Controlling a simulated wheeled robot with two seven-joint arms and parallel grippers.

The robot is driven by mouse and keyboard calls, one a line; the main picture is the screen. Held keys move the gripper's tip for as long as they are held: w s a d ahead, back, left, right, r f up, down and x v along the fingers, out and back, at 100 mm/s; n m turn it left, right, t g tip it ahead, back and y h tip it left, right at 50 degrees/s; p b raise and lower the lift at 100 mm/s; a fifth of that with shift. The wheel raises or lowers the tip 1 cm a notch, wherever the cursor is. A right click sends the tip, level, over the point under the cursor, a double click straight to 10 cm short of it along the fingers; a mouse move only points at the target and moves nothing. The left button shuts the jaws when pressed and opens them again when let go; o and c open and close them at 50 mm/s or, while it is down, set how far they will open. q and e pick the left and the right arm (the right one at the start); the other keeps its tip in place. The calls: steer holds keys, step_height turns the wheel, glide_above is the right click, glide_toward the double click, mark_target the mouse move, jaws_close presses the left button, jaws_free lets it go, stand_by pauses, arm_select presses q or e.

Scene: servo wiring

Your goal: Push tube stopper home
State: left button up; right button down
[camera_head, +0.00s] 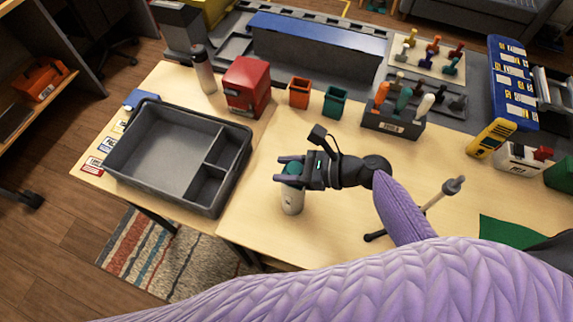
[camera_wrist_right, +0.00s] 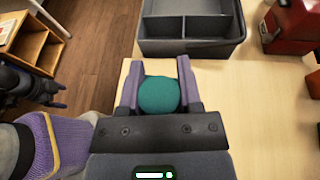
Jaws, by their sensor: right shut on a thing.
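A pale tube (camera_head: 292,201) stands upright on the wooden table near its front edge. A green stopper (camera_head: 293,169) is at its top, partly covered by my right gripper (camera_head: 281,169). The fingers of my right gripper are shut on the stopper, one on each side. In the right wrist view, the round green stopper (camera_wrist_right: 159,96) sits between the purple-edged fingers, and the tube below it is hidden. How deep the stopper sits in the tube cannot be seen. A dark gripper, my left one (camera_wrist_right: 52,97), shows small at the left of the right wrist view, away from the tube.
A grey divided tray (camera_head: 128,158) lies left of the tube. A red box (camera_head: 247,86), an orange bin (camera_head: 299,93) and a green bin (camera_head: 335,102) stand behind. A tool holder (camera_head: 393,122) is behind my right arm. A thin stand (camera_head: 432,201) is at the right.

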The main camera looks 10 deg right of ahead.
steer(key=shift+f, duration=0.1)
steer(key=shift+c, duration=1)
jaws_free()
